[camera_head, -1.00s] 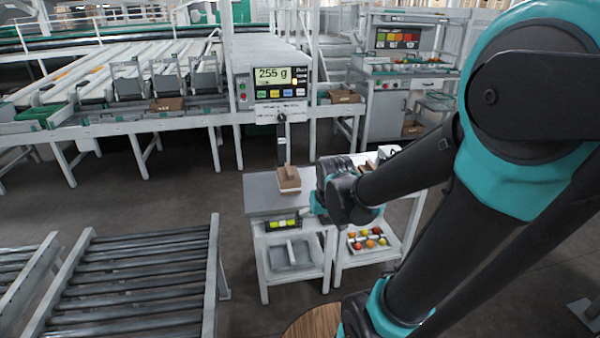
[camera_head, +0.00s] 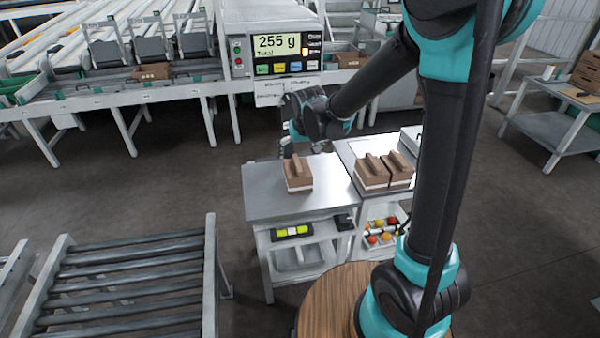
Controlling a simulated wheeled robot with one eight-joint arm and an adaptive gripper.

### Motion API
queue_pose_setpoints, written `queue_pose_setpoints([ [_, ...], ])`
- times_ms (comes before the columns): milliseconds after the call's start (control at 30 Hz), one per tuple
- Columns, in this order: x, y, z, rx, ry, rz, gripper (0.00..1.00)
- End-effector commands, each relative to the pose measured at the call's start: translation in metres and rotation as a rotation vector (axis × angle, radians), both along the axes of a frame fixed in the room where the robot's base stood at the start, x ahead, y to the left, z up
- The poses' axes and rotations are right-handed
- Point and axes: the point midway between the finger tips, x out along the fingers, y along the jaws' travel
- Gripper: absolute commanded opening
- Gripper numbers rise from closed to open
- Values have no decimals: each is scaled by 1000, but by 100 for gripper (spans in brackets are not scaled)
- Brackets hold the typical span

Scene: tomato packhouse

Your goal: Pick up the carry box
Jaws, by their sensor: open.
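A brown carry box (camera_head: 298,178) with a raised handle along its top and a pale band near its base stands upright on the grey-topped bench (camera_head: 263,200). Two similar boxes, a left one (camera_head: 371,176) and a right one (camera_head: 401,172), stand side by side on the adjoining table. My gripper (camera_head: 289,150) is open, just behind and above the single box in the picture. Its fingers are small and partly hidden by the wrist. I see nothing held, and I cannot tell how far it is from the box.
A scale display (camera_head: 280,47) reading 255 g stands behind the bench. A roller conveyor (camera_head: 130,280) is at the lower left. A lower shelf holds colourful tomatoes (camera_head: 383,235). A side table (camera_head: 560,130) with more boxes is at the far right. Open floor lies between.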

Motion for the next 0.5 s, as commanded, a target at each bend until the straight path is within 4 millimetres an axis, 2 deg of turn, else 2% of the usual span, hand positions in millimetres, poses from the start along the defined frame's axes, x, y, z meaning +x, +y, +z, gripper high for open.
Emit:
queue_pose_setpoints([
  [500,29,8,-69,0,0,0,100],
])
